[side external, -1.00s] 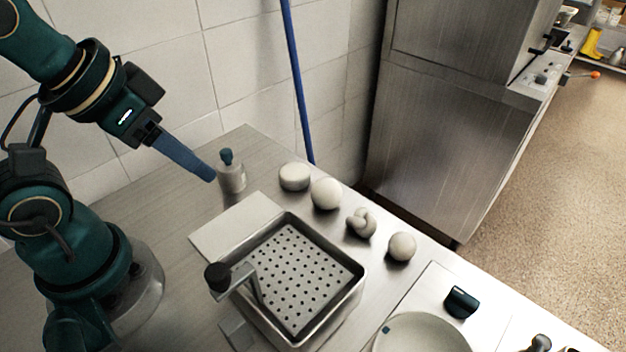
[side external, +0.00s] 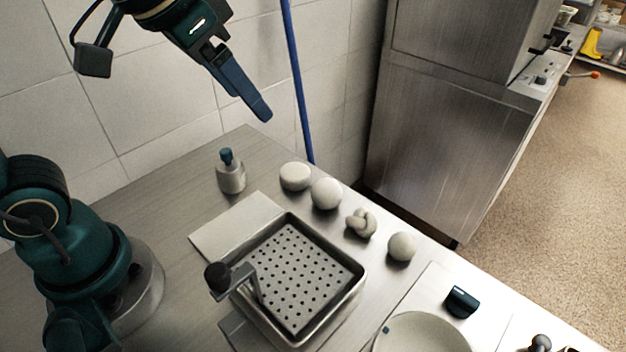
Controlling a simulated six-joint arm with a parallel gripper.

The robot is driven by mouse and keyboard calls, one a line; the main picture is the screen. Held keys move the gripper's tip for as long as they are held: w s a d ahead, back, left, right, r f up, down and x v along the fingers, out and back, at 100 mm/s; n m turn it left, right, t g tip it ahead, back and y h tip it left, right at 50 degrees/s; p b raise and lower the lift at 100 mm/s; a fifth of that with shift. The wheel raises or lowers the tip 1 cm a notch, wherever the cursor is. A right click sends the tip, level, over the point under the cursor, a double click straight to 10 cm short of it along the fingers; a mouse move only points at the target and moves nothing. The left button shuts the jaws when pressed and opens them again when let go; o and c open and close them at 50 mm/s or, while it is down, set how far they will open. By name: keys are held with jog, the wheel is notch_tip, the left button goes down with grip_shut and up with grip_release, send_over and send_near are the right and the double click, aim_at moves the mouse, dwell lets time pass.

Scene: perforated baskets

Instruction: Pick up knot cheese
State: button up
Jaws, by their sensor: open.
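The knot cheese (side external: 361,223) is a pale, twisted knot on the steel counter, behind and right of the basket. It stands in a row of pale cheeses: a flattened round one (side external: 295,177) and a ball (side external: 327,193) to its left, and another ball (side external: 401,247) to its right. My gripper (side external: 262,112) is high in the air, up and left of the knot cheese, pointing down to the right. It is open and holds nothing. Its blue fingers overlap in this view, so the gap between them is hidden.
A perforated basket (side external: 356,284) with a black-knobbed handle (side external: 217,276) sits in front of the cheeses. A bottle with a blue cap (side external: 231,177) stands at the left. A white bowl (side external: 421,335) is at the lower right. A tiled wall and blue pole (side external: 298,85) rise behind.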

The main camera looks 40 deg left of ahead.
jog(key=w+d+f+m+g, duration=0.1)
jog(key=w+d+f+m, duration=0.1)
jog(key=w+d, duration=0.35)
jog(key=m+g, duration=0.2)
send_over(364, 216)
jog(key=x, duration=0.3)
jog(key=s+x, duration=0.1)
jog(key=x, duration=0.3)
jog(key=s+x, duration=0.1)
jog(key=x, duration=0.3)
jog(key=shift+s+a+f, duration=0.15)
jog(key=shift+a+f, duration=0.05)
jog(key=shift+f, duration=0.2)
jog(key=f, duration=0.2)
jog(key=s+d+f+g, duration=0.1)
jog(key=shift+f+m+y, duration=0.1)
jog(key=shift+m+y, duration=0.2)
jog(key=f, duration=0.3)
jog(key=shift+w+a, duration=0.2)
jog(key=shift+w, duration=0.05)
jog(key=shift+w+f, duration=0.1)
jog(key=shift+f, duration=0.5)
jog(key=c, duration=1)
